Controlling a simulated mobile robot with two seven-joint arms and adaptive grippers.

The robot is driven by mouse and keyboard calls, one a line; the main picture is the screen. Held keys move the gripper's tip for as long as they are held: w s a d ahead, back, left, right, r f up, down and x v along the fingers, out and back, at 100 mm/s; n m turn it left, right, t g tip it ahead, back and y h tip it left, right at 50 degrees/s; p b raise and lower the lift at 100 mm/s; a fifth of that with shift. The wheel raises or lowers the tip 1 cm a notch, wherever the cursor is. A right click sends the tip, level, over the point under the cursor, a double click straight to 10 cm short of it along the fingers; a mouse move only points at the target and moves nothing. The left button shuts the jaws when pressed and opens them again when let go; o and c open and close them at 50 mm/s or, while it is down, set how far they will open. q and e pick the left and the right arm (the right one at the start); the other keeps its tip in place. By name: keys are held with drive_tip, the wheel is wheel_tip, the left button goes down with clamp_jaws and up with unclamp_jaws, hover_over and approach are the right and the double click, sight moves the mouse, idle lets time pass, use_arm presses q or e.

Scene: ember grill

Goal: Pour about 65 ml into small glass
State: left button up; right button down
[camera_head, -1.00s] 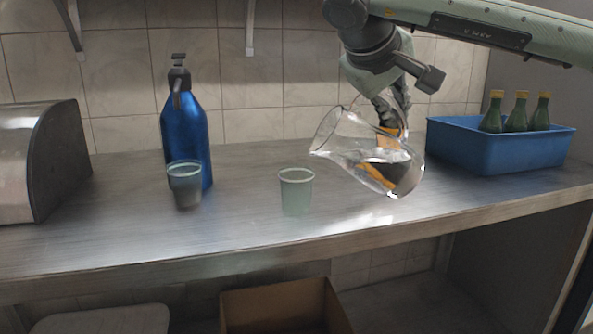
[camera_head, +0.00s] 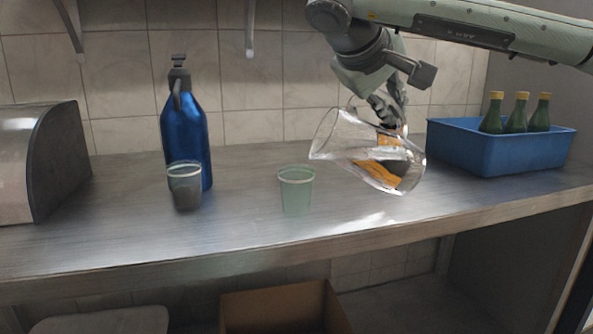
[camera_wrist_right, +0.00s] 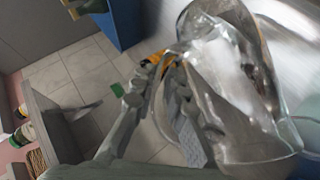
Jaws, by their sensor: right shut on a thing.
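A clear glass jug (camera_head: 345,135) hangs in the air, tilted far over with its mouth to the left. Its lip is above and slightly right of a small greenish glass (camera_head: 296,195) upright on the counter. No stream between them is visible, and the liquid level in that glass is hard to read. A second small glass (camera_head: 185,190), greyish, stands further left before a blue bottle. My right gripper (camera_head: 393,125) is shut on the jug at its right side; the jug also fills much of the wrist view (camera_wrist_right: 225,100). My left gripper is not in view.
A blue pump bottle (camera_head: 187,135) stands behind the left glass. A blue crate (camera_head: 500,155) with green bottles (camera_head: 516,115) is at the right. A metal box (camera_head: 45,160) is at far left. The counter (camera_head: 240,235) is clear in front.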

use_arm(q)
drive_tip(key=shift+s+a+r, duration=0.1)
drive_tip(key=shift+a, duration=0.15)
use_arm(e)
drive_tip(key=shift+a+r, duration=0.15)
drive_tip(key=shift+r, duration=0.25)
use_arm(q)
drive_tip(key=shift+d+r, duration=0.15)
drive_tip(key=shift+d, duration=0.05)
use_arm(e)
drive_tip(key=shift+a+r+h, duration=0.1)
drive_tip(key=shift+r+h, duration=0.1)
drive_tip(key=shift+h, duration=0.2)
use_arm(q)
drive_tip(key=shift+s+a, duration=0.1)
use_arm(e)
drive_tip(key=shift+a+r+t, duration=0.1)
drive_tip(key=shift+r+t, duration=0.05)
drive_tip(key=shift+t, duration=0.15)
idle(0.6)
drive_tip(key=shift+s+a+r, duration=0.1)
drive_tip(key=shift+r, duration=0.05)
idle(0.5)
